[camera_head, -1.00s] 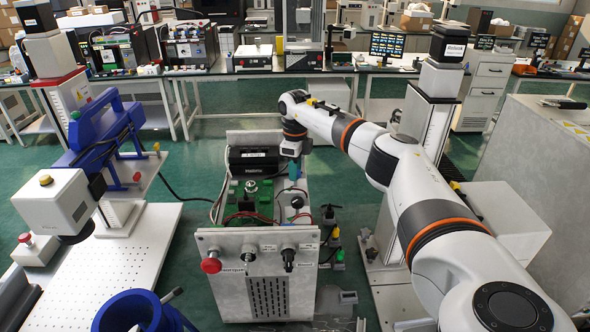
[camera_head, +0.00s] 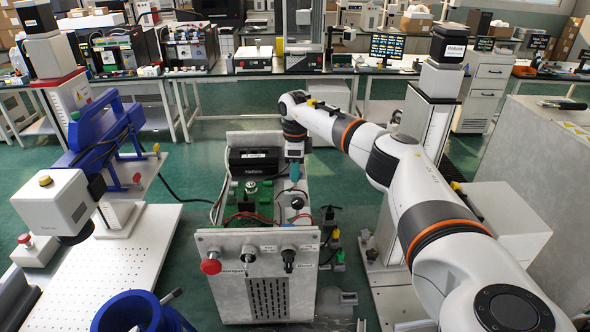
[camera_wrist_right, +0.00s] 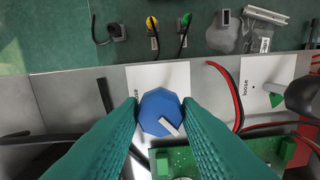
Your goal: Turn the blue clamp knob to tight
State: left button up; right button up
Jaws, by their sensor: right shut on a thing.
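The blue clamp knob (camera_wrist_right: 160,108) is a faceted knob with a white pointer mark, on a white label plate on the panel. The pointer mark points down and to the right in the right wrist view. The plate's left edge carries a partly covered word that ends in "ose". My right gripper (camera_wrist_right: 161,104) is shut on the knob, one teal finger on each side. In the head view my right gripper (camera_head: 295,172) reaches down into the open-topped cabinet (camera_head: 270,285), and the knob cannot be made out there. My left gripper is not in view.
A second plate marked "loose" (camera_wrist_right: 262,85) with a dark-handled, green-tipped control sits to the right. Red and black wires (camera_wrist_right: 228,90) and a green circuit board (camera_wrist_right: 265,150) lie close to the fingers. A red knob (camera_head: 211,266) is on the cabinet's front.

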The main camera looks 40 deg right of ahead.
jog(key=o, duration=0.9)
jog(key=shift+d+r, duration=0.1)
jog(key=shift+r, duration=0.1)
jog(key=shift+o, duration=0.3)
jog(key=shift+f, duration=0.1)
jog(key=shift+r+b, duration=0.3)
jog(key=shift+r, duration=0.05)
notch_tip(320, 180, up, 11)
jog(key=b, duration=0.2)
jog(key=shift+r+b, duration=0.2)
jog(key=shift+b, duration=0.2)
